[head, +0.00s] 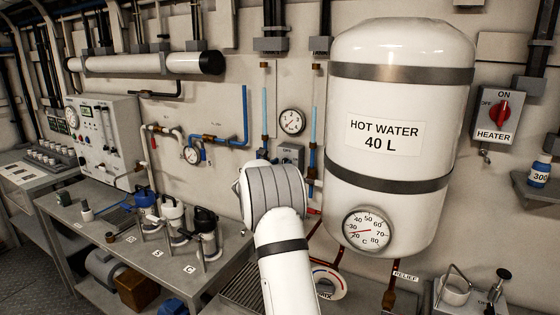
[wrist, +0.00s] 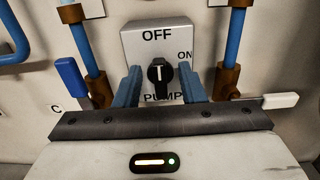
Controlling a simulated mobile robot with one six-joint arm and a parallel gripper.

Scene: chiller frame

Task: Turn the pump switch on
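The pump switch is a grey box (wrist: 137,42) marked OFF at the top, ON at the right and PUMP below. Its black knob (wrist: 158,74) has a white mark pointing up toward OFF. In the wrist view my gripper (wrist: 161,84) has its two blue fingers apart, one on each side of the knob, with gaps showing between. The lower edge of the box is partly hidden by my gripper. In the head view the pump switch (head: 291,153) shows only in part behind my arm, and my fingers are hidden.
Blue pipes with brown fittings (wrist: 229,80) flank the switch. A blue lever (wrist: 70,78) is at left and a white lever (wrist: 280,101) at right. The white hot water tank (head: 400,150) stands close right of my arm. A heater switch (head: 503,110) is farther right.

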